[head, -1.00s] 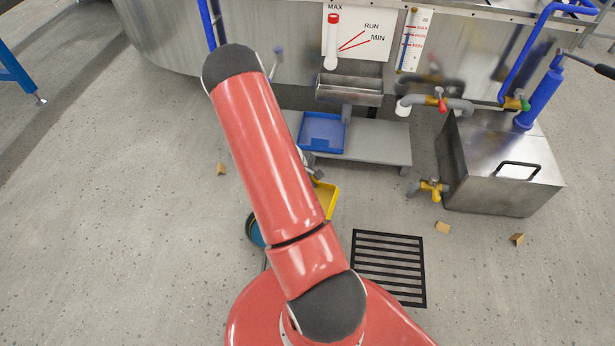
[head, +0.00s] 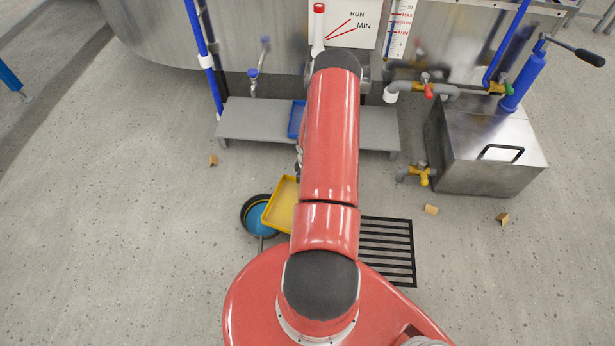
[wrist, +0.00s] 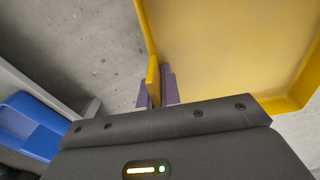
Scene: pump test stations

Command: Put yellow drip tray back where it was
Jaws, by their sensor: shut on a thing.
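The yellow drip tray (head: 281,204) shows to the left of my arm in the head view, partly hidden behind the arm. It overlaps the round bucket of blue liquid in that view; I cannot tell its height above the floor. In the wrist view the tray (wrist: 230,45) fills the upper right. My gripper (wrist: 157,88) is shut on the tray's edge, with a purple finger on each side of it. In the head view the gripper is hidden by my arm.
A low grey bench (head: 250,118) stands by the steel tank, with a blue tray (head: 296,119) on it, partly behind my arm. A dark bucket with blue liquid (head: 258,215) is on the floor. A floor grate (head: 388,250) and a steel box (head: 487,150) lie right.

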